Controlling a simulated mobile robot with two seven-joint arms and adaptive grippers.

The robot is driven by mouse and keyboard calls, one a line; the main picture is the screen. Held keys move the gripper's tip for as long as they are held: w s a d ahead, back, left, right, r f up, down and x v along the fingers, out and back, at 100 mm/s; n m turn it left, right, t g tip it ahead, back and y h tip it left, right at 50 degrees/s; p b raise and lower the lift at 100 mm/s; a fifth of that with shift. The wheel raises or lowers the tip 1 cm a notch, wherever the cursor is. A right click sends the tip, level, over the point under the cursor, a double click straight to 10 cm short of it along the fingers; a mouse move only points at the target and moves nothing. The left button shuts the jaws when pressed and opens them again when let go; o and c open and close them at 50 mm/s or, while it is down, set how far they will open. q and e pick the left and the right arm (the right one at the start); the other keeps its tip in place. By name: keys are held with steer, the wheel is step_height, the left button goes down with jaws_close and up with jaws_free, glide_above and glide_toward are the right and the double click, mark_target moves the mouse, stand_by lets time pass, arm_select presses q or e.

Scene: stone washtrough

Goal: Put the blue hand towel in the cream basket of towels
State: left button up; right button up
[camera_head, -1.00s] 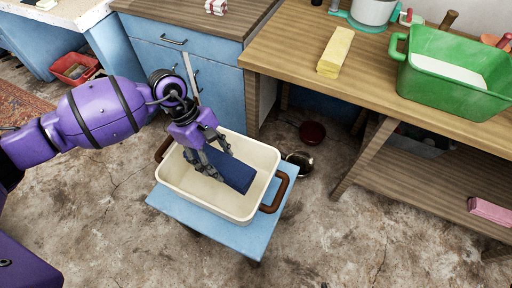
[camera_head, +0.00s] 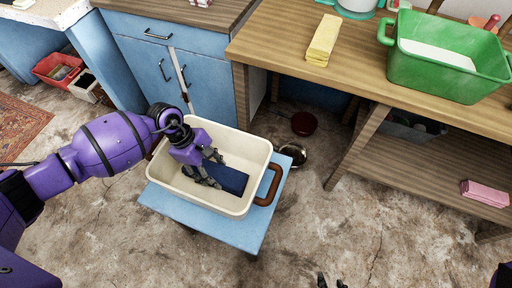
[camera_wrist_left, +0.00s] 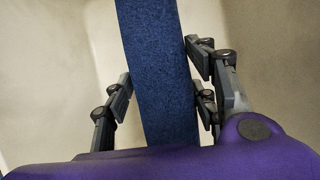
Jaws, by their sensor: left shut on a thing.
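The cream basket (camera_head: 238,202) with brown handles stands on a small blue table. The dark blue hand towel (camera_head: 232,180) is a folded slab inside the basket's walls, slightly tilted. My left gripper (camera_head: 212,178) reaches down into the basket and is shut on the towel. In the left wrist view the towel (camera_wrist_left: 160,75) runs between the fingers (camera_wrist_left: 160,90), with pale basket surfaces around it. Whether the towel touches the basket floor is unclear. Tips of my right gripper (camera_head: 331,283) show at the bottom edge, mostly cut off.
The blue table (camera_head: 225,225) has a narrow bare strip in front of the basket. A wooden bench (camera_head: 290,52) behind holds a yellow folded towel (camera_head: 323,40) and a green tub (camera_head: 445,65). A pink block (camera_head: 485,192) lies on the lower shelf. The floor in front is clear.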

arm_select(q)
steer(key=o, duration=0.9)
steer(key=shift+f, duration=0.2)
steer(key=shift+c, duration=0.2)
steer(key=o, duration=0.4)
steer(key=shift+r, duration=0.25)
steer(key=shift+w+a+r, duration=0.1)
steer(key=shift+a+r, duration=0.1)
steer(key=shift+r, duration=0.15)
steer(key=v, duration=1.1)
steer(key=shift+r, duration=0.1)
